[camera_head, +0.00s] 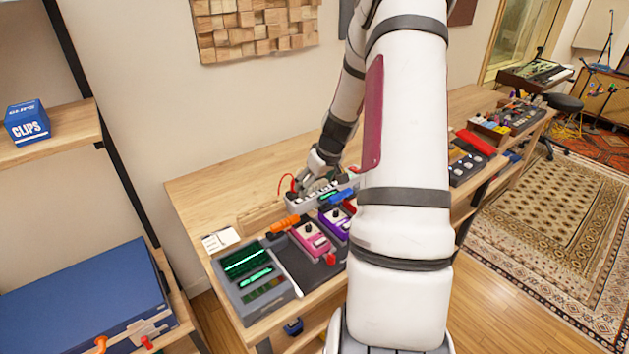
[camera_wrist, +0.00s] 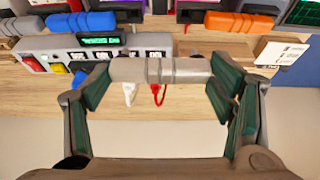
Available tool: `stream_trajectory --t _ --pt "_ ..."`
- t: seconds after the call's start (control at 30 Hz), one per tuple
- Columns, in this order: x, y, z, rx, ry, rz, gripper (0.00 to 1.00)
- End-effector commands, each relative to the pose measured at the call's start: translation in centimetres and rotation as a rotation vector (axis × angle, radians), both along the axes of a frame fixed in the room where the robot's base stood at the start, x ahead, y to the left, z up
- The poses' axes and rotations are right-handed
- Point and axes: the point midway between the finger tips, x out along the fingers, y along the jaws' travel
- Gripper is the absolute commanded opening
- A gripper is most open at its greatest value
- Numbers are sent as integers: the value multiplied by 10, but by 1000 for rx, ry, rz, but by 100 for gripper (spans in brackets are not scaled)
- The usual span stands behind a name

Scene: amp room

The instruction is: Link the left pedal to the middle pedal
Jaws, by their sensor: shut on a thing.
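My gripper (camera_head: 322,170) is over the back of the table, behind the pedals. In the wrist view, my gripper (camera_wrist: 160,80) is shut on a grey cylindrical piece (camera_wrist: 160,70), lying crosswise between the fingers; it looks like a cable plug, but I cannot be sure. A red cord and a white tip hang by it. The left pedal (camera_head: 312,238) is pink and the middle pedal (camera_head: 335,219) is purple; both sit on a dark board (camera_head: 308,268). An orange plug (camera_head: 286,223) lies at the pink pedal's back left. A red pedal beyond is mostly hidden by my arm.
A white box with a green display (camera_wrist: 95,41) stands behind the pedals, with a blue plug (camera_head: 341,196) near it. A grey unit with green screens (camera_head: 250,275) stands at the left. A white card (camera_head: 221,240) lies on bare tabletop. My arm hides the table's middle.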

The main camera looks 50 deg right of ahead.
Motion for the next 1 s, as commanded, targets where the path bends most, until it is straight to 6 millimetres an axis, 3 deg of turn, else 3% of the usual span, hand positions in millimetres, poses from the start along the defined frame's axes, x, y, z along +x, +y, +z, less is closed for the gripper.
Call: stream_trajectory --t 0.6,1.0 --pt "1 0 -54 1 1 -1 48" --pt "0 0 -65 0 0 1 48"
